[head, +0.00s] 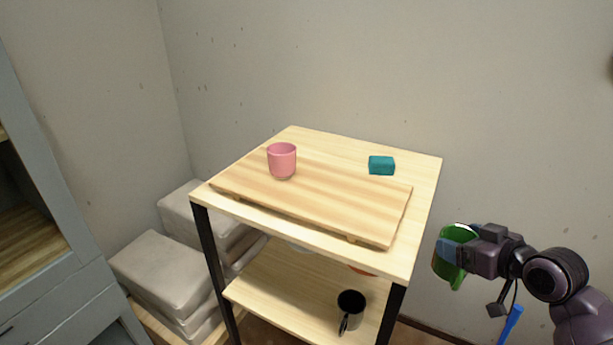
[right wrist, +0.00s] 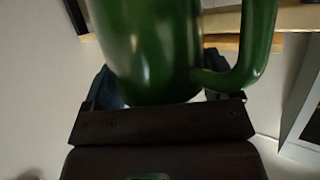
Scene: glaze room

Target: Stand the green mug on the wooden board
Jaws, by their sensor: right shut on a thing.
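The green mug (head: 462,232) is held in my right gripper (head: 452,250), to the right of the shelf unit and apart from it. In the right wrist view the mug (right wrist: 150,45) fills the top middle, with its handle (right wrist: 250,50) to the right, and the jaws (right wrist: 165,100) are shut around it. The wooden board (head: 310,196) lies on the top shelf, and a pink cup (head: 282,162) stands upright near its back left. My left gripper is not in view.
A teal block (head: 381,165) sits on the shelf top (head: 424,172) behind the board. A black mug (head: 350,308) stands on the lower shelf (head: 275,297). Grey stacked bags (head: 160,270) and a grey cabinet (head: 45,200) are at left. The board's middle and right are clear.

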